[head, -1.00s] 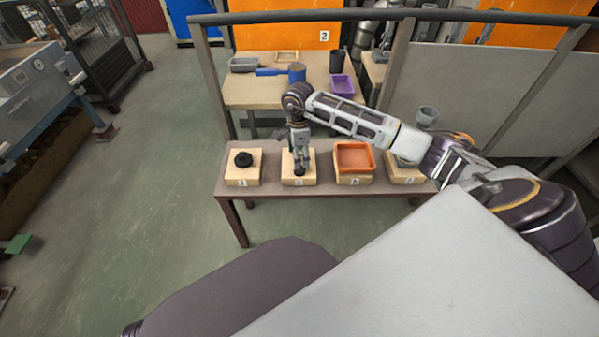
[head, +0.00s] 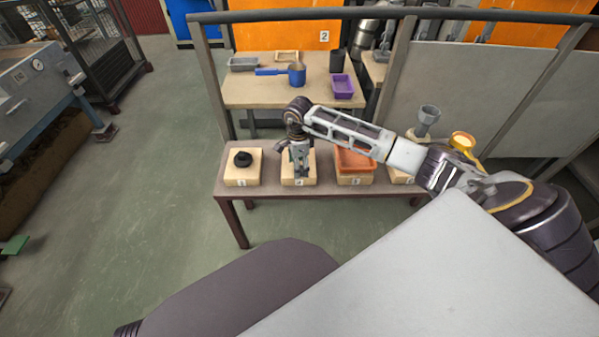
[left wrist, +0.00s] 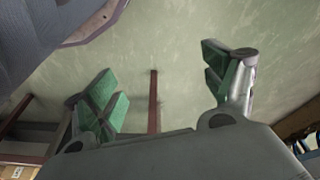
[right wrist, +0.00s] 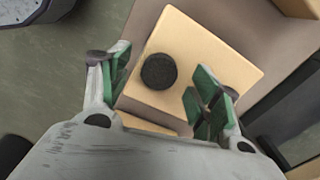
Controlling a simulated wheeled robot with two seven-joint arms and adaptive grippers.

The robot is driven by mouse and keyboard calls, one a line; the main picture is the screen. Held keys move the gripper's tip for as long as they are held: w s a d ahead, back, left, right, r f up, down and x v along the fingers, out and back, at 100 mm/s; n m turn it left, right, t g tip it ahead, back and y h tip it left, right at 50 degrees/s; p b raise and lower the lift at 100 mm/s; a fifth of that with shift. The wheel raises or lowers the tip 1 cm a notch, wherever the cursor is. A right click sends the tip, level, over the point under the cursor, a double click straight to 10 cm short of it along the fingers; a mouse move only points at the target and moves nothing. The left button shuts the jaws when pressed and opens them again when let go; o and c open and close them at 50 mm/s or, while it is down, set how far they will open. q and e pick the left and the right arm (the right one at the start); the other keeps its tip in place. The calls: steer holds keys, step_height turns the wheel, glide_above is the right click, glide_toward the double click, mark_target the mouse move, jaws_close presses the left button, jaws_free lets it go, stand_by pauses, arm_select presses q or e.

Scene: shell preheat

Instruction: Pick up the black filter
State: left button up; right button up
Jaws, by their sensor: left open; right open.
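A round, rough black disc, which looks like the black filter (right wrist: 159,71), lies flat on a pale wooden block (right wrist: 205,62) in the right wrist view. My right gripper (right wrist: 160,78) is open above the block, with its green-padded fingers to either side of the disc in the picture and no visible grip on it. In the head view my right gripper (head: 300,165) is over block 2 (head: 298,182) and hides the disc. My left gripper (left wrist: 160,85) is open and empty, with floor behind it.
Block 1 (head: 236,177) holds a dark lump (head: 243,159). Block 3 holds an orange tray (head: 355,163), partly behind my arm. A grey funnel-like cup (head: 428,118) and a yellow cup (head: 462,141) are at right. A back table holds a purple tray (head: 342,87) and a blue pan (head: 297,74).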

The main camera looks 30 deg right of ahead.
steer(key=shift+f, duration=0.7)
steer(key=shift+r, duration=0.1)
steer(key=c, duration=0.9)
